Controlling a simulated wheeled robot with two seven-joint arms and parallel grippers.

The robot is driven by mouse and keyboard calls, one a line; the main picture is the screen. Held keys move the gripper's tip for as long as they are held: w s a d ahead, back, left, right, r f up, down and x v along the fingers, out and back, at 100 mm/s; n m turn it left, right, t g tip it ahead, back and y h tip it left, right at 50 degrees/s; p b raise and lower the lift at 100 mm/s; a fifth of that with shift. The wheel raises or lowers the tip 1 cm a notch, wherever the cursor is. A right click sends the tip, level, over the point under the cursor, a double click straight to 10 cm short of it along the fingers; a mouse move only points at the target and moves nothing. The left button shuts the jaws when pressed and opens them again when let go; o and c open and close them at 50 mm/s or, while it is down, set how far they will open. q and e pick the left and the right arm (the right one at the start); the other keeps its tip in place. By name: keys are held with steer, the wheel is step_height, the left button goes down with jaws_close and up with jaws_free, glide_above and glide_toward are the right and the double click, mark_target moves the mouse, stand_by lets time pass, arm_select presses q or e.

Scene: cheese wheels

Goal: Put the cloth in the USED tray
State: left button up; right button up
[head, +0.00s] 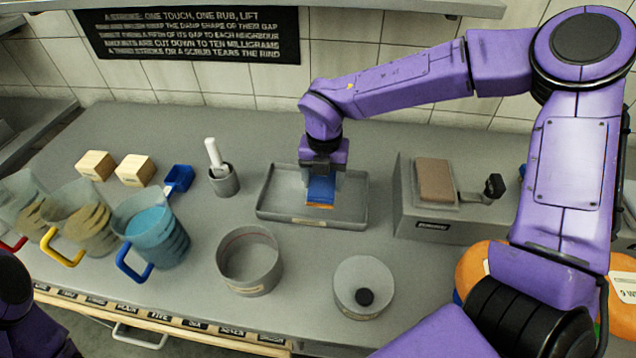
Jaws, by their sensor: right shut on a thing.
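My right gripper (322,172) points down over a shallow grey metal tray (345,219). It is shut on a small blue piece with an orange lower edge, which I take to be the cloth (321,190). The cloth hangs below the fingers, within the tray's outline. I cannot tell whether its lower edge touches the tray floor. The tray has a small label on its front wall, too small to read. My left gripper is not in view; only a part of my left arm shows at the lower left edge.
A grey pot with a white-handled tool (224,181) stands left of the tray. A round container (249,262) and a knobbed lid (363,288) stand in front. Jugs (151,233) and wooden blocks (135,170) are at left. A grey stand with a brown block (435,180) is at right.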

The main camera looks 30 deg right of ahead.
mark_target(315, 185)
steer(key=shift+g, duration=0.3)
steer(key=w+f, duration=0.3)
steer(key=w, duration=0.2)
steer(key=shift+f, duration=0.4)
step_height(315, 185, down, 3)
steer(key=shift+r+p, duration=0.2)
steer(key=shift+p, duration=0.25)
steer(key=shift+s, duration=0.8)
steer(key=shift+w+f, duration=0.15)
steer(key=shift+w, duration=0.05)
steer(key=o, duration=0.5)
steer(key=shift+w+f, duration=0.3)
steer(key=o, duration=0.4)
steer(key=shift+w, duration=0.1)
steer(key=shift+s+r, duration=0.25)
steer(key=shift+s, duration=0.1)
steer(key=shift+r, duration=0.25)
arm_select(q)
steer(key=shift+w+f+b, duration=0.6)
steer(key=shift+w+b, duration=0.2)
steer(key=shift+b, duration=0.15)
arm_select(e)
step_height(315, 185, up, 12)
steer(key=shift+w+f, duration=0.15)
steer(key=shift+f, duration=0.05)
